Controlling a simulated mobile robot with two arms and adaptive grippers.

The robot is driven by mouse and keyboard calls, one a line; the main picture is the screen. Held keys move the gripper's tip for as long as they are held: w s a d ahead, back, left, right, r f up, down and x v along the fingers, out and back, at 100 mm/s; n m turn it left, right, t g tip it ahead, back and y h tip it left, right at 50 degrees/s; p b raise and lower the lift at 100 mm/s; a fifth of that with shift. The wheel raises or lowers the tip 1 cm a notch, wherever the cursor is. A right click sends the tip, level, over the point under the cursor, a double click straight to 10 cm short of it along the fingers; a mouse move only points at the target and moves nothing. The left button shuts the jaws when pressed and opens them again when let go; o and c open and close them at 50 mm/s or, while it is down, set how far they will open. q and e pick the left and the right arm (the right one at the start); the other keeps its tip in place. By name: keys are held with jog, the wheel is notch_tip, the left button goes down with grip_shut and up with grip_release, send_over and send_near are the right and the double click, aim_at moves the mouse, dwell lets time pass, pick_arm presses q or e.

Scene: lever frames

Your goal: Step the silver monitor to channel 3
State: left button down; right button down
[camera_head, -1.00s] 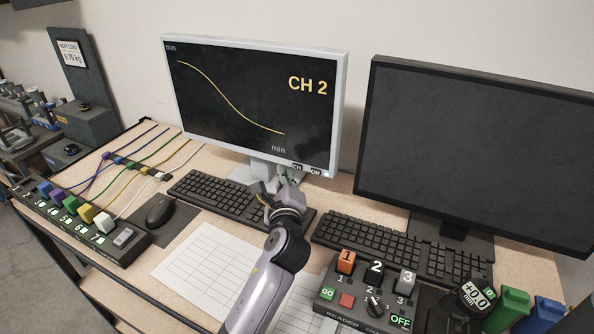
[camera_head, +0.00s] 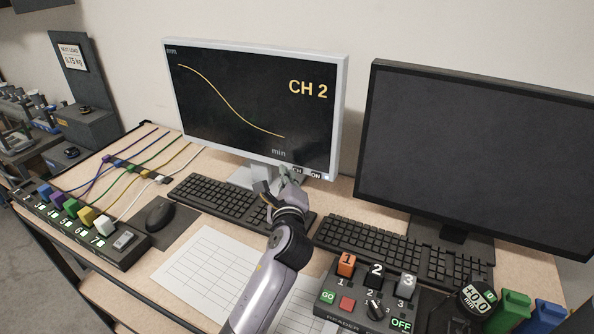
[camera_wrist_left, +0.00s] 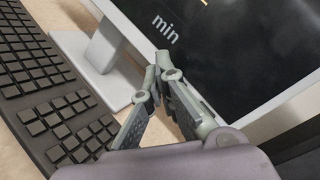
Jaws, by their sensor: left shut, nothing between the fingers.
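The silver monitor (camera_head: 255,50) stands at the back of the desk, and its screen shows a falling yellow curve and "CH 2". Its CH button label (camera_head: 297,171) and ON label (camera_head: 316,175) are on the lower right bezel. My left gripper (camera_head: 284,178) is shut and empty, with its fingertips at the bezel just left of and below the CH label. In the left wrist view the closed fingertips (camera_wrist_left: 158,66) overlap the monitor's lower edge; the CH button is hidden there, and I cannot tell whether they touch it.
A black keyboard (camera_head: 215,196) lies in front of the monitor stand. A dark, blank monitor (camera_head: 470,150) stands to the right with another keyboard (camera_head: 400,248). A reader box (camera_head: 350,305) with numbered blocks is at the front right. A mouse (camera_head: 160,214) is at the left.

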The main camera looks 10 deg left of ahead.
pick_arm(q)
jog(key=shift+w, duration=0.1)
dwell(0.6)
jog(key=shift+w+d, duration=0.1)
jog(key=shift+w, duration=0.25)
jog(key=shift+w+r, duration=0.1)
jog(key=shift+w, duration=0.25)
dwell(0.5)
jog(key=shift+s, duration=0.1)
jog(key=shift+s+p, duration=0.7)
jog(key=s+p, duration=0.1)
jog(key=s, duration=0.1)
jog(key=s+a+p, duration=0.1)
jog(key=s, duration=0.2)
jog(key=shift+a, duration=0.1)
dwell(0.4)
